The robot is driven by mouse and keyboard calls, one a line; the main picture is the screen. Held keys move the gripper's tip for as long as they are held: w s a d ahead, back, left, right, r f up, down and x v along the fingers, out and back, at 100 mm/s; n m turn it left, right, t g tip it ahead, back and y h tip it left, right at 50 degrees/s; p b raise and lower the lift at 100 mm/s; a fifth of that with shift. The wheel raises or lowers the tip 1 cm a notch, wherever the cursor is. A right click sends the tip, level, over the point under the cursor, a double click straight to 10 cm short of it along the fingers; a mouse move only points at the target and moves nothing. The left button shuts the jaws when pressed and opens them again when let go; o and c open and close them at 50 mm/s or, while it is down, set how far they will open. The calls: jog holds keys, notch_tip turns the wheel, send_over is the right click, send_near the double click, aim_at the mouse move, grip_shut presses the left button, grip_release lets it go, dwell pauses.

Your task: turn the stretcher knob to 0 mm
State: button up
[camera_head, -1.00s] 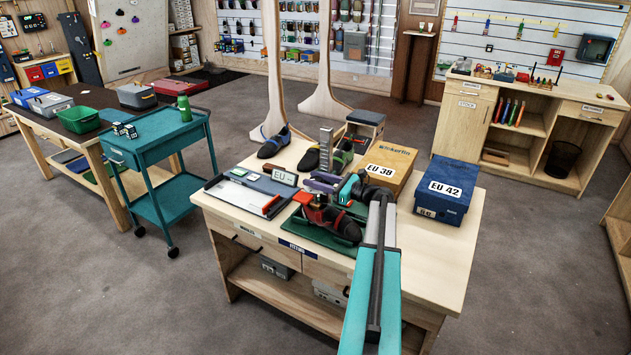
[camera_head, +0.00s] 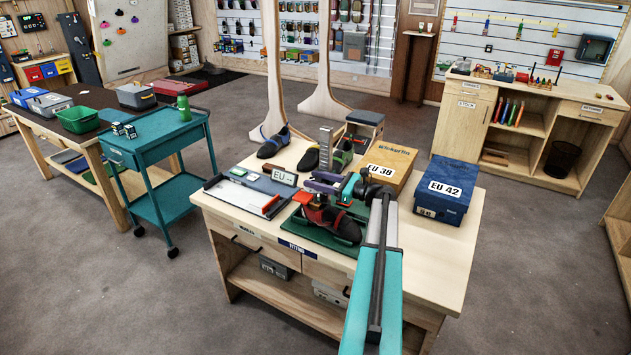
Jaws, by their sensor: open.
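The shoe stretcher is on a green base (camera_head: 318,232) on the front of the pale wooden bench. A dark shoe with a red upper part (camera_head: 343,225) sits on it. A red part (camera_head: 303,197) shows at its left end; I cannot tell whether this is the knob, and no millimetre scale is readable. My teal-and-grey arm reaches in from the bottom, and my gripper (camera_head: 338,196) is open over the stretcher, close above the shoe. I cannot tell whether its fingertips touch anything. My wrist and gripper hide part of the stretcher.
A blue EU 42 box (camera_head: 447,190) and an EU 38 box (camera_head: 390,160) stand at the right. A measuring board (camera_head: 243,194) and a small EU display (camera_head: 284,178) lie at the left. Shoes stand behind. The bench's front-right top is clear apart from my arm.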

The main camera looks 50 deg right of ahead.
jog(key=b+v, duration=0.4)
jog(key=v, duration=0.9)
jog(key=shift+s, duration=0.2)
jog(key=shift+s, duration=0.1)
